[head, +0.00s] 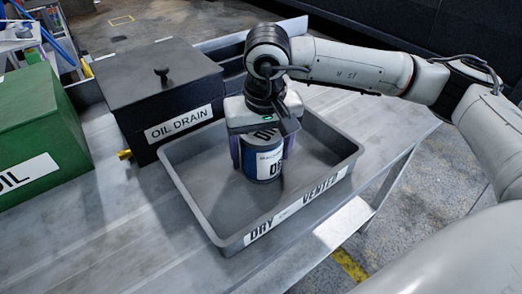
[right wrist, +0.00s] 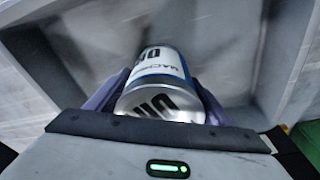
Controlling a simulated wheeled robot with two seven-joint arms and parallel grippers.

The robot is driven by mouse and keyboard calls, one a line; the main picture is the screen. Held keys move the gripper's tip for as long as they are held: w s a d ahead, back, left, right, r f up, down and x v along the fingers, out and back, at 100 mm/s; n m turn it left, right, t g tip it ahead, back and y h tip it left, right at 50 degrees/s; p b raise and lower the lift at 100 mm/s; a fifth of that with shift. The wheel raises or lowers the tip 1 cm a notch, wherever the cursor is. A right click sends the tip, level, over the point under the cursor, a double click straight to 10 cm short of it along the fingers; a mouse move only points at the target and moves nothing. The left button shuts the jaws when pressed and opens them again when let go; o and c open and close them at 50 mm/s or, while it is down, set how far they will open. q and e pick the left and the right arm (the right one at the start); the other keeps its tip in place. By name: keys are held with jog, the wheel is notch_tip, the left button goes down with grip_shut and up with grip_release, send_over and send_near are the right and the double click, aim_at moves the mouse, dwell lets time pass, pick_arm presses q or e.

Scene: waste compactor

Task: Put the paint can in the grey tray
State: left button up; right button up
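The paint can (head: 265,163) is a blue and silver cylinder with a white label band. It is upright inside the grey tray (head: 202,220), whose front reads "DRY" and "VENTED". The can's base is at or very near the tray floor; contact is hard to tell. My right gripper (head: 262,150) points down over the can, with its purple fingers on either side, shut on it. In the right wrist view the can (right wrist: 160,78) lies between both fingers. My left gripper is not in view.
A black lidded box (head: 160,85) labelled "OIL DRAIN" stands close behind the tray at left. A green box (head: 38,135) labelled "OIL" is at far left. The metal bench (head: 110,235) is clear in front of them. The tray is otherwise empty.

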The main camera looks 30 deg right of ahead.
aim_at(263, 133)
jog(key=shift+o, duration=0.9)
jog(key=shift+r, duration=0.25)
jog(key=r, duration=0.3)
jog(key=s+r, duration=0.1)
jog(key=r, duration=0.7)
jog(key=shift+s+a, duration=0.25)
jog(key=shift+s+r, duration=0.1)
jog(key=shift+r, duration=0.25)
